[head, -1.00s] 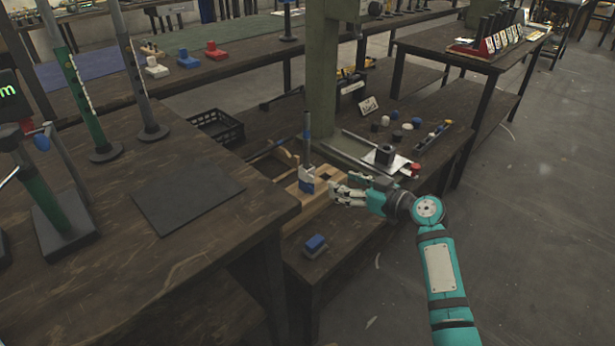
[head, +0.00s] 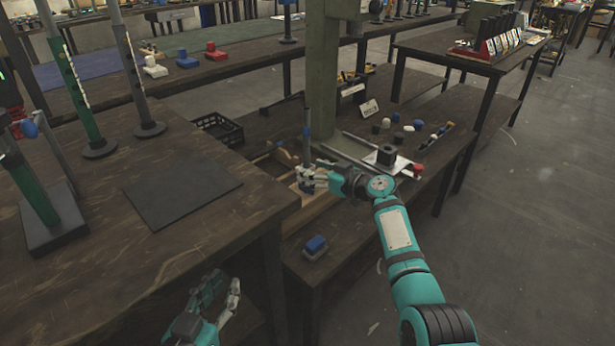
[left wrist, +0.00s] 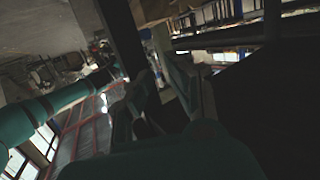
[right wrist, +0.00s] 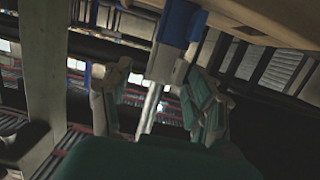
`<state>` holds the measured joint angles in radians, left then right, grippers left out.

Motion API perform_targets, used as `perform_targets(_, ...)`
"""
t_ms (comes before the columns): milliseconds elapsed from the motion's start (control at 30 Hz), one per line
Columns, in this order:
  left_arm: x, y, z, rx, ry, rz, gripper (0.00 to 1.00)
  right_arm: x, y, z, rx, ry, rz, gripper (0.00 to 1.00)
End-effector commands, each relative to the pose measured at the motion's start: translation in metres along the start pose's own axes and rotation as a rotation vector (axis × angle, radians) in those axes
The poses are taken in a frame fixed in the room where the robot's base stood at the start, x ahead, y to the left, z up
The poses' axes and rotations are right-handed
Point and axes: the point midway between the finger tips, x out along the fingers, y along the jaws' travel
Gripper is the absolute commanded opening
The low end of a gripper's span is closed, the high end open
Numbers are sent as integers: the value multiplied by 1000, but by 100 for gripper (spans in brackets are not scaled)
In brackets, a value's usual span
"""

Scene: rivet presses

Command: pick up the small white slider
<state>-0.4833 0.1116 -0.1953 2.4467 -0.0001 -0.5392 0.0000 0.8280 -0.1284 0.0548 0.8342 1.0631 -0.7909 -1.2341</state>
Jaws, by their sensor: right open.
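A small white block (right wrist: 163,63) with a blue block (right wrist: 181,22) attached shows between the fingers of my right gripper (right wrist: 160,72) in the right wrist view. The white part appears to be the slider. My right gripper (head: 312,178) is open, with its fingers either side of the piece; I cannot tell whether they touch it. In the head view the fingers mostly hide the piece, at the foot of an upright dark rod (head: 307,135). My left gripper (head: 226,280) is low beside the front table, its fingers apart and empty.
A blue-topped block (head: 316,245) lies on the lower bench near its front edge. A metal plate with a black block (head: 386,154) lies right of the green post (head: 322,75). The front table (head: 100,270) stands left, with a dark mat (head: 182,190).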

Motion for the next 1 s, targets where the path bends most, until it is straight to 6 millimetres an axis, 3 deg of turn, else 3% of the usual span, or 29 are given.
perform_targets(200,2,4,-27,-3,157,10,19,14,-1,0,0,0,-1,59)
perform_targets(500,1,5,-32,-3,177,11,19,15,-1,-1,0,1,0,57)
perform_targets(867,1,5,-31,-3,175,11,19,15,-1,0,0,0,0,10)
perform_targets(1000,1,5,-32,-3,175,11,19,15,-1,0,0,0,0,10)
